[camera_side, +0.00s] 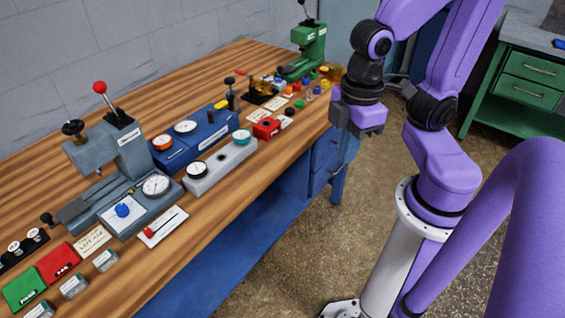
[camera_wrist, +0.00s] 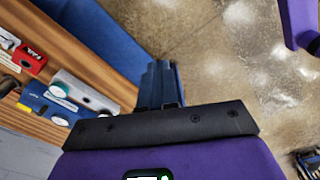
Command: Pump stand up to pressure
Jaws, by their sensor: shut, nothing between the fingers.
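A grey bench stand (camera_side: 110,150) with a red-knobbed lever (camera_side: 100,88), a black knob (camera_side: 73,128) and a round white-faced gauge (camera_side: 155,185) is at the left of the bench in the side view. A green lever stand (camera_side: 308,48) is at the far end. I cannot tell which is the pump stand. A blue unit (camera_side: 190,138) and a grey block (camera_side: 220,165), both with gauges, lie between. My gripper (camera_side: 364,132) is shut and empty, beyond the bench's right edge and clear of every stand. The gauge readings are too small to tell.
The wooden bench top (camera_side: 165,88) also holds red and green boxes, label cards and small coloured parts. In the wrist view a red box marked FAIL (camera_wrist: 30,57) is near the bench edge. A green cabinet (camera_side: 520,85) stands at right. The floor between is open.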

